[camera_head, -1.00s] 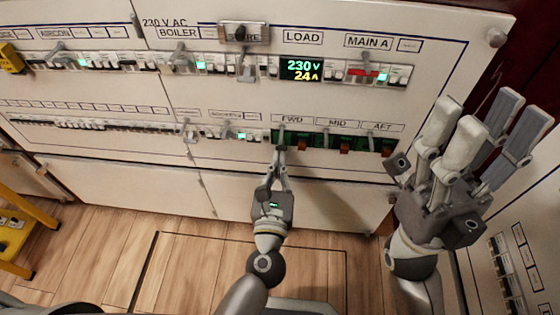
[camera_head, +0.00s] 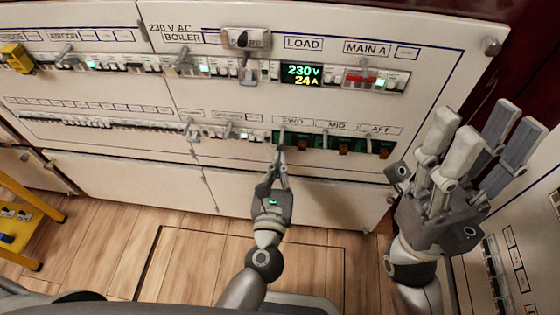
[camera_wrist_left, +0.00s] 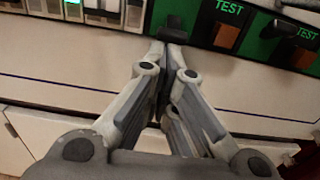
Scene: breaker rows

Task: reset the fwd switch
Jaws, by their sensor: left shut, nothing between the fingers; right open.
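The FWD switch sits in the lower row of the panel under its FWD label (camera_head: 292,121). In the left wrist view a dark switch lever (camera_wrist_left: 174,27) on the green module is right at my fingertips. My left gripper (camera_head: 281,149) is shut and empty, its tips at the FWD module's lower edge; in the left wrist view its tips (camera_wrist_left: 166,48) are just below the lever. I cannot tell whether they touch. My right gripper (camera_head: 478,125) is open and empty, to the right of the panel's lower row.
The MID switch (camera_head: 344,149) and AFT switch (camera_head: 385,151) stand to the right of FWD. The load display (camera_head: 301,73) reads 230 V, 24 A. A yellow step stool (camera_head: 22,227) is at the left. The wooden floor (camera_head: 190,245) before the panel is clear.

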